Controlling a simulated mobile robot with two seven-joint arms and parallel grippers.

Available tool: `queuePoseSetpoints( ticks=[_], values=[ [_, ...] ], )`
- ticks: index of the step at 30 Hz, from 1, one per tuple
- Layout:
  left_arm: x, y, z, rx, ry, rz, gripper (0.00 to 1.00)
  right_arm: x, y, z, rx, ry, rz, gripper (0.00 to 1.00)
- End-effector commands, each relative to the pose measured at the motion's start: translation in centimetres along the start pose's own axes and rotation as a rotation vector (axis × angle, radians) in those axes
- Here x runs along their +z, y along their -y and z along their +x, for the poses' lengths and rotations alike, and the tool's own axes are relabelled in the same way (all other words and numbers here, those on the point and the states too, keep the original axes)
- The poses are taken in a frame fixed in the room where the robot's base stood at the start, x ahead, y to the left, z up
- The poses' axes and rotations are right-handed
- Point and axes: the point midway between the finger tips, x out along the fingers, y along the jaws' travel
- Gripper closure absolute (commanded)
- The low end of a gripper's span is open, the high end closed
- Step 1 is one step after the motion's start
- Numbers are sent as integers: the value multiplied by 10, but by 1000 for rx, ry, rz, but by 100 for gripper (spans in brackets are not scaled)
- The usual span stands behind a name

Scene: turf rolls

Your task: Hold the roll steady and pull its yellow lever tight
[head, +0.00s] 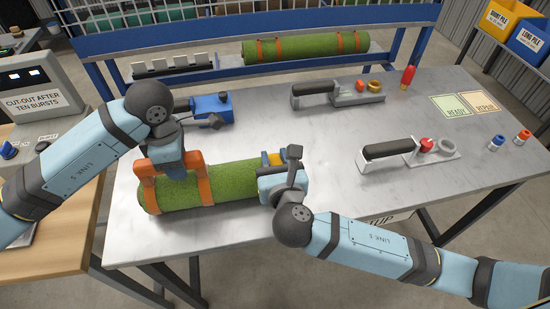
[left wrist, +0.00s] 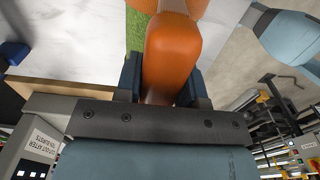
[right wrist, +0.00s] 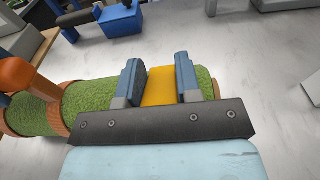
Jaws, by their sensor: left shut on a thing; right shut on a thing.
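The green turf roll (head: 220,185) lies on the grey metal table with orange straps around it and an orange handle (head: 145,170) at its left end. My left gripper (head: 172,168) is shut on the orange handle, which fills the space between its fingers in the left wrist view (left wrist: 170,55). The yellow lever (head: 270,158) is at the roll's right end, partly hidden by my right gripper (head: 284,180). In the right wrist view the yellow lever (right wrist: 159,88) is between the two fingers. The lever's exact angle is hard to tell.
A blue clamp-like tool (head: 210,108) stands behind the roll. Two black-handled tools (head: 315,88) (head: 388,149) lie to the right. Another strapped roll (head: 305,48) lies on the rack behind.

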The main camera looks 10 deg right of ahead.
Motion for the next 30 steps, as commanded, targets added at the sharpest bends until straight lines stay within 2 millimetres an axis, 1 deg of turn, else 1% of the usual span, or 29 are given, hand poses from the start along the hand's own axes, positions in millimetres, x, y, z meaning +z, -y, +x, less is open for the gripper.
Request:
queuePoseSetpoints(
  ticks=[1,2,3,4,11,14,17,20,27,30],
  values=[
    [0,0,0,1,0,-1,100,1,0,0,1,1,0,62],
    [0,0,0,1,0,-1,100,1,0,0,1,1,0,55],
    [0,0,0,1,0,-1,100,0,0,0,1,1,0,45],
    [0,0,0,1,0,-1,100,0,0,0,1,1,0,43],
    [0,0,0,1,0,-1,100,0,0,0,0,1,0,43],
    [0,0,0,1,0,-1,100,0,0,-4,1,1,0,43],
    [0,0,0,1,0,-1,100,-1,0,-15,1,-1,0,43],
    [0,0,0,1,0,-1,100,-1,0,-34,2,-2,2,43],
    [0,0,0,1,0,-1,100,-1,0,-86,2,-3,1,43],
    [0,0,0,1,0,-1,100,-1,0,-102,2,-2,1,43]
  ],
)
